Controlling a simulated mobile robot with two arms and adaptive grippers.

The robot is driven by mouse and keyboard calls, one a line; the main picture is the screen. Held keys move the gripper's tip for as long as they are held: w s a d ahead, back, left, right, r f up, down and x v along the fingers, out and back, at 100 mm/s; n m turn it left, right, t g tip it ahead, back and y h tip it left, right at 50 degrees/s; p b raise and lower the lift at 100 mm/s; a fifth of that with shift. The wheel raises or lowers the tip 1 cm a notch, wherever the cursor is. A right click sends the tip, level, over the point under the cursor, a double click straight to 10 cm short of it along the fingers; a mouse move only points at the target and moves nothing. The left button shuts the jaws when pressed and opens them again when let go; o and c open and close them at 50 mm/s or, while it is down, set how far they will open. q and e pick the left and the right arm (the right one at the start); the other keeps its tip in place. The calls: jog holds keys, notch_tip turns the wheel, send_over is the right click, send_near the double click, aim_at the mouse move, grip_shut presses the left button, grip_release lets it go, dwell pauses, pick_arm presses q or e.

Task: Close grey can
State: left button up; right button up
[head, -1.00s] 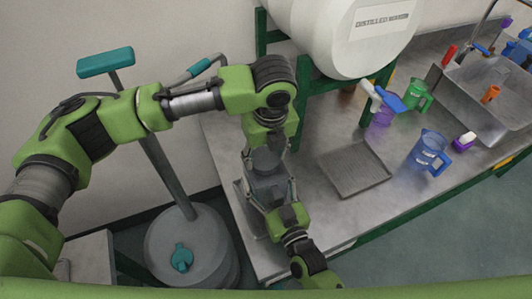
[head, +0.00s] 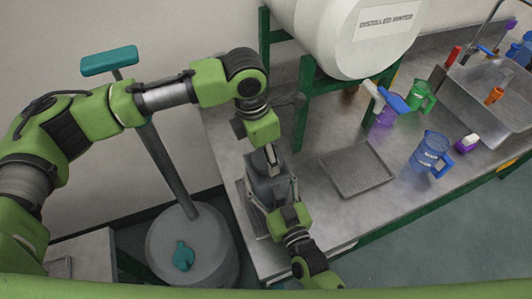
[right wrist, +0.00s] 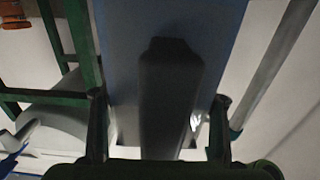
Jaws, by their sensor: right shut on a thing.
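The grey can (head: 268,190) stands at the left end of the metal table, partly hidden by my arms. My right gripper (head: 272,187) reaches it from the front and is shut on its body, with a finger on each side. In the right wrist view, the two fingers (right wrist: 158,125) flank a dark upright shape in front of a blue-grey surface. My left gripper (head: 268,154) points down at the top of the can. Its fingers are small and partly hidden, so I cannot tell their opening or whether they touch. The lid's state is unclear.
A flat grey tray (head: 356,170) lies right of the can. The large white tank (head: 345,35) stands behind. A grey drum (head: 190,245) stands on the left floor.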

pick_arm(q)
jog(key=shift+w+r, duration=0.1)
jog(key=o, duration=0.9)
jog(key=shift+r, duration=2.2)
